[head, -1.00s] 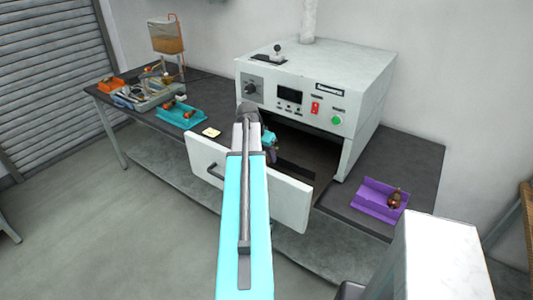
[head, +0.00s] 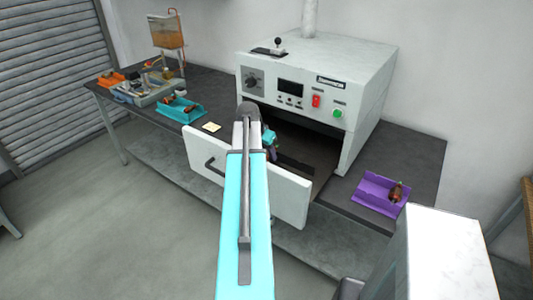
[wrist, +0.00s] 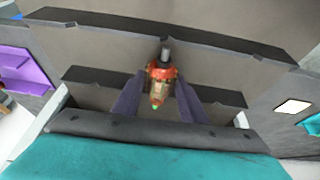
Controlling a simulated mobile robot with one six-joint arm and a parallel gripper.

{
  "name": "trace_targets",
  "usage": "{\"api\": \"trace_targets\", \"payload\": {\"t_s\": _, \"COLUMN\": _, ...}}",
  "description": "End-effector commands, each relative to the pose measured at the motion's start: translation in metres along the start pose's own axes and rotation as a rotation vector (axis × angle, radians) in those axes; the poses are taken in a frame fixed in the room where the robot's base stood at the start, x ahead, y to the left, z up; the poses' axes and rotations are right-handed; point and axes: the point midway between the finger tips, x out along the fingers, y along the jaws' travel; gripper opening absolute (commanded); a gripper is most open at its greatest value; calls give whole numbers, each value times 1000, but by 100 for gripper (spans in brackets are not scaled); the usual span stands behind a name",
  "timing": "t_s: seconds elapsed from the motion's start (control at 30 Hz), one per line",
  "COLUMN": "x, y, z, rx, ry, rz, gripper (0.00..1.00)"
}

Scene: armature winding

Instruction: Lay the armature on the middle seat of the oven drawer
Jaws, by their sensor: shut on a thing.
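The armature (wrist: 160,76), with red and copper-coloured windings, a grey shaft end and a green tip, is between the two dark fingers of my gripper (wrist: 159,98), which is shut on it. In the wrist view it hangs over the oven drawer (wrist: 100,97), with its shaft lying roughly across the two dark notched rails (wrist: 230,46). I cannot tell whether it touches them. In the head view the drawer (head: 290,194) is pulled out from the oven (head: 300,75); my arm hides most of the gripper and the armature.
A purple tray (head: 372,205) holding another armature (head: 397,190) stands right of the oven. The oven body stands close behind the open drawer.

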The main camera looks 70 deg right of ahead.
Motion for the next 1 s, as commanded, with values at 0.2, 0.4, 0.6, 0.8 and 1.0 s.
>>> {"api": "trace_targets", "payload": {"t_s": 0.2, "x": 7, "y": 2, "z": 6, "rx": -3, "ry": -7, "rz": 7, "gripper": 5}}
{"api": "trace_targets", "payload": {"t_s": 0.4, "x": 7, "y": 2, "z": 6, "rx": -3, "ry": -6, "rz": 7, "gripper": 5}}
{"api": "trace_targets", "payload": {"t_s": 0.6, "x": 8, "y": 3, "z": 6, "rx": -3, "ry": -6, "rz": 7, "gripper": 5}}
{"api": "trace_targets", "payload": {"t_s": 0.8, "x": 7, "y": 2, "z": 5, "rx": -2, "ry": -5, "rz": 7, "gripper": 60}}
{"api": "trace_targets", "payload": {"t_s": 1.0, "x": 5, "y": 2, "z": 4, "rx": -1, "ry": -5, "rz": 5, "gripper": 60}}
